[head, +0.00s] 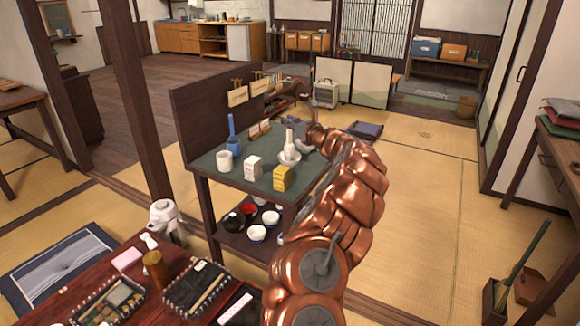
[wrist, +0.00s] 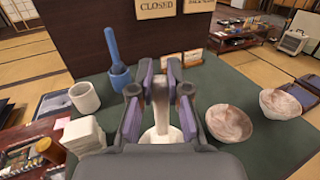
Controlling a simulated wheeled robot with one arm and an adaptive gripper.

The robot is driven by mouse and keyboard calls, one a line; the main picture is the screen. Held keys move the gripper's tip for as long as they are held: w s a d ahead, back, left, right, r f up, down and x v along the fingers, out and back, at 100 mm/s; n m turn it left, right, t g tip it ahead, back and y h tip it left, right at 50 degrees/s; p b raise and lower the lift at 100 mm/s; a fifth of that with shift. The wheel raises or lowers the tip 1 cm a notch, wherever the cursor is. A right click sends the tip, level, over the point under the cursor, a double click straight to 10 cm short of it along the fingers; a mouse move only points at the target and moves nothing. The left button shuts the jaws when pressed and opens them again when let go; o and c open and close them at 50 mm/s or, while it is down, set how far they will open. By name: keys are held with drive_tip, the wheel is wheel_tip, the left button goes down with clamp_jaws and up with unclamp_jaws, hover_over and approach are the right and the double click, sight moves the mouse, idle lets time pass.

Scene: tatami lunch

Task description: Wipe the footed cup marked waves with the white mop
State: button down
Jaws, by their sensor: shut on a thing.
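My gripper (wrist: 161,75) is shut on the pale upright handle of the white mop (wrist: 160,103). The mop's lower end shows pale between my fingers and is partly hidden by the gripper. In the head view my grey gripper (head: 298,129) reaches in from the right over the green table top, with the white mop (head: 289,138) upright beside it. A plain white cup (wrist: 84,97) stands to the left; it also shows in the head view (head: 223,160). Two marbled bowl-shaped vessels (wrist: 229,122) (wrist: 280,103) stand to the right. I cannot make out a wave mark on any vessel.
A blue mop (wrist: 113,50) stands in a blue holder (wrist: 120,79) at left. A dark upright panel (head: 215,98) closes the table's back. The green top (wrist: 245,85) has bare patches.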

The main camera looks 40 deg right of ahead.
drive_tip(key=shift+a+f+m+h+b, duration=0.1)
drive_tip(key=shift+m+h+b, duration=0.2)
drive_tip(key=shift+h+b, duration=0.35)
drive_tip(key=m+h+b, duration=0.1)
drive_tip(key=b, duration=0.1)
drive_tip(key=h+b, duration=0.1)
drive_tip(key=b, duration=0.2)
drive_tip(key=shift+f+m+g+h, duration=0.2)
drive_tip(key=shift+m+g+h, duration=0.1)
drive_tip(key=shift+m, duration=0.1)
drive_tip(key=m+h+b, duration=0.1)
drive_tip(key=b, duration=0.3)
drive_tip(key=shift+g+h, duration=0.3)
drive_tip(key=shift+h, duration=0.05)
drive_tip(key=m+h+b, duration=0.1)
drive_tip(key=b, duration=0.2)
drive_tip(key=shift+g, duration=0.3)
drive_tip(key=m+g+h+b, duration=0.1)
drive_tip(key=b, duration=0.2)
drive_tip(key=shift+s, duration=0.15)
drive_tip(key=m+h+b, duration=0.1)
drive_tip(key=b, duration=0.2)
drive_tip(key=shift+g+h, duration=0.3)
drive_tip(key=shift+h, duration=0.1)
drive_tip(key=shift+s+r+m+g+h+b, duration=0.1)
drive_tip(key=shift+r+m+g+h+b, duration=0.05)
drive_tip(key=shift+m+g+h+b, duration=0.75)
drive_tip(key=shift+s+r+m+g+h+b, duration=0.1)
drive_tip(key=shift+m+g+h+b, duration=0.55)
drive_tip(key=shift+g+b, duration=0.3)
